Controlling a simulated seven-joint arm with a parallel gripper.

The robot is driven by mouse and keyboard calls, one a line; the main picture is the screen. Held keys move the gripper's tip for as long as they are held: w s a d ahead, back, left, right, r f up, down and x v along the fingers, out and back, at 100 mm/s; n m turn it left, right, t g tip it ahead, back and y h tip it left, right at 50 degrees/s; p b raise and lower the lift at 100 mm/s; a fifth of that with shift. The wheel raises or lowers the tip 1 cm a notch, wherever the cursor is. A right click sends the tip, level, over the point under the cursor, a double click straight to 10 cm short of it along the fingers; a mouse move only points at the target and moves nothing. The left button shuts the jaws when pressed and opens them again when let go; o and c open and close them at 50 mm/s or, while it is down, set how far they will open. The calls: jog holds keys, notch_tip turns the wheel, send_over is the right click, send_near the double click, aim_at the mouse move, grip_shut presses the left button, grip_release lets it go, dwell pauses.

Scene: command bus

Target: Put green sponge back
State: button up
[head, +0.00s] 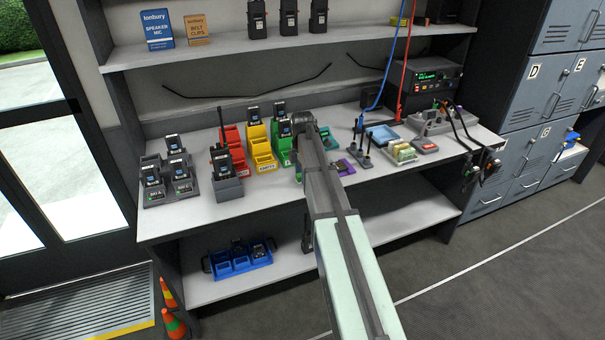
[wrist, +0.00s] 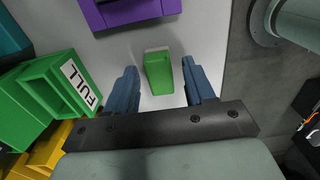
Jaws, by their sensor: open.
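A small green sponge (wrist: 160,76) with a pale strip at its far end lies on the light bench top in the wrist view. My gripper (wrist: 160,66) is open, with one blue finger on each side of the sponge and a gap on both sides. I cannot tell how high the fingers are above the bench. In the head view my arm hides the fingers.
A green bin labelled FULL (wrist: 62,85) stands close to the left finger. A yellow bin (head: 262,150) and a red bin (head: 236,150) stand left of my arm. The bench's front edge is near.

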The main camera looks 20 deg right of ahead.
notch_tip(320, 180, up, 12)
jog(key=shift+r, duration=0.15)
dwell(0.7)
jog(key=shift+o, duration=0.4)
jog(key=shift+o, duration=0.6)
jog(key=shift+d, duration=0.25)
jog(key=o, duration=0.6)
jog(key=d+r+m, duration=0.1)
jog(key=d, duration=0.5)
jog(key=shift+s+d+r, duration=0.3)
jog(key=shift+s, duration=0.1)
jog(key=shift+o, duration=0.3)
jog(key=shift+m, duration=0.8)
jog(key=d, duration=0.1)
jog(key=d+r, duration=0.1)
jog(key=d, duration=0.1)
jog(key=w+d+r, duration=0.1)
jog(key=d, duration=0.1)
jog(key=shift+d+r, duration=0.1)
jog(key=shift+d, duration=0.1)
jog(key=f+m, duration=0.3)
jog(key=m, duration=0.2)
jog(key=f+m, duration=0.3)
jog(key=m, duration=0.2)
jog(key=w+d+f+m, duration=0.1)
jog(key=f+m, duration=0.1)
jog(key=m, duration=0.3)
jog(key=shift+w+d+f, duration=0.1)
jog(key=shift+f, duration=0.3)
